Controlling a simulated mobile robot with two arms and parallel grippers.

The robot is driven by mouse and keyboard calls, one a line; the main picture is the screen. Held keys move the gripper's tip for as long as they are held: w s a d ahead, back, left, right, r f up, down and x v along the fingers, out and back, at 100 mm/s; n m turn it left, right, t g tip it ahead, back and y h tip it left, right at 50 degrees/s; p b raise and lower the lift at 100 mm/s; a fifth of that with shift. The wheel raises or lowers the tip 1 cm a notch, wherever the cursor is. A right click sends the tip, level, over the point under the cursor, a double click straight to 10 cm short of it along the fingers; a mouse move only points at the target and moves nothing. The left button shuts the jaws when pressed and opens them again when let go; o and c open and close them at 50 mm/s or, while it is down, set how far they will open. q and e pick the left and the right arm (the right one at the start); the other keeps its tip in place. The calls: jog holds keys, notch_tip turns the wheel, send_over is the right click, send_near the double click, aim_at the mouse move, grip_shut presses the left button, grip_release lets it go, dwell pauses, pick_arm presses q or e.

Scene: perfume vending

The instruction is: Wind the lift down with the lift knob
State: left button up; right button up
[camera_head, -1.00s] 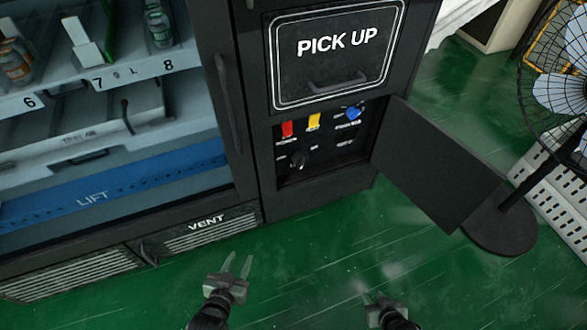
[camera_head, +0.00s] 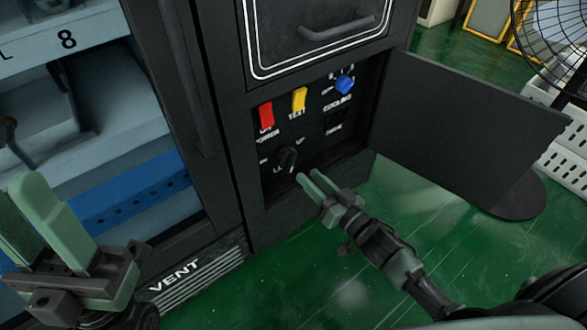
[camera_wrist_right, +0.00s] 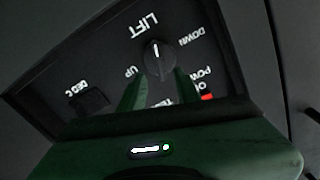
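The lift knob (camera_head: 286,160) is a round black knob low on the control panel inside the open compartment. In the right wrist view the knob (camera_wrist_right: 160,58) has a pale pointer line, with LIFT, UP and DOWN lettered around it, upside down in that view. My right gripper (camera_head: 309,178) is open just below and right of the knob. In the right wrist view its fingertips (camera_wrist_right: 160,78) sit either side of the knob's near edge; contact cannot be told. The blue lift platform (camera_head: 130,197) is low behind the glass. My left gripper (camera_head: 36,185) looks open and empty at left.
A red switch (camera_head: 266,115), a yellow switch (camera_head: 299,98) and a blue knob (camera_head: 345,84) sit above the lift knob. The open black door (camera_head: 450,125) stands to the right of the panel. A fan (camera_head: 555,45) stands beyond it. Green floor (camera_head: 290,280) lies in front.

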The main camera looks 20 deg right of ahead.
aim_at(294, 162)
jog(key=b+x, duration=0.1)
jog(key=x, duration=0.5)
jog(key=shift+b, duration=0.4)
grip_shut()
